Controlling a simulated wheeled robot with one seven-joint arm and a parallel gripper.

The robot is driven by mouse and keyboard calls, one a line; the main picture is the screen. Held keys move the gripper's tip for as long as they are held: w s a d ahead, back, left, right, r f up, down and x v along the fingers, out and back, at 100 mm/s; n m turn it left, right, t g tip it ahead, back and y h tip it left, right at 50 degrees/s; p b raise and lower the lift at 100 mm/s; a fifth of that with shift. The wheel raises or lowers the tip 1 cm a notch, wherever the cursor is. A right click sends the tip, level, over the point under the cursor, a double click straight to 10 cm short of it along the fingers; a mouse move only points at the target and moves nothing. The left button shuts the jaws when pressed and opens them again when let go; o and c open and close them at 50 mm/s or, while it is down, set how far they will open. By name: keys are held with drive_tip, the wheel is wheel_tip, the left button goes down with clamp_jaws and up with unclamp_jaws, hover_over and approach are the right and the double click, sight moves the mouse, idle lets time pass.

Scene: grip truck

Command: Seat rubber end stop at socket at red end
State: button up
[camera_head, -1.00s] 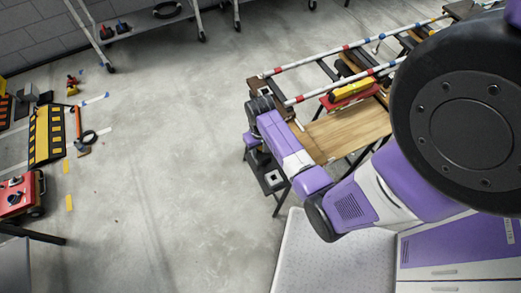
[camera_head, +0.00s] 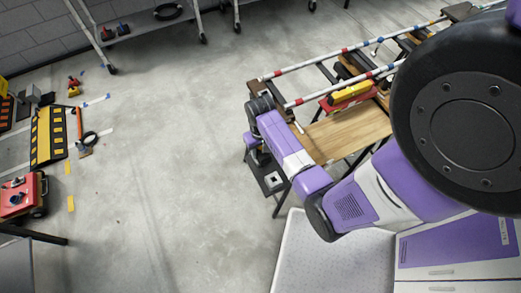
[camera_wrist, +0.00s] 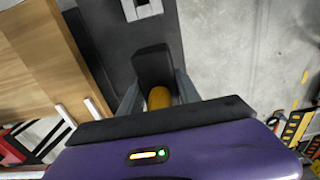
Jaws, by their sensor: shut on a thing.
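My gripper (camera_wrist: 158,97) shows in the wrist view with its two grey fingers on either side of a dark block with a yellow rounded part (camera_wrist: 159,98). It is shut on this piece, which I take to be the rubber end stop (camera_wrist: 152,66). In the head view my arm's end is over the left end of the bench, and the fingers are hidden. Two white rails (camera_head: 330,62) with red and blue bands run along the bench. I cannot make out the socket at the red end clearly.
A wooden board (camera_head: 350,133) lies on the bench beside a red and yellow part (camera_head: 348,95). A dark plate with a white square (camera_head: 271,180) is below my wrist. A yellow-black ramp (camera_head: 48,137) and red truck (camera_head: 22,195) are at left. The middle floor is clear.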

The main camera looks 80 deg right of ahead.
drive_tip(key=shift+r+p, duration=0.3)
drive_tip(key=shift+r, duration=0.1)
drive_tip(key=shift+r+p, duration=1.15)
drive_tip(key=shift+r, duration=1.35)
drive_tip(key=shift+r, duration=0.15)
drive_tip(key=shift+r, duration=3.6)
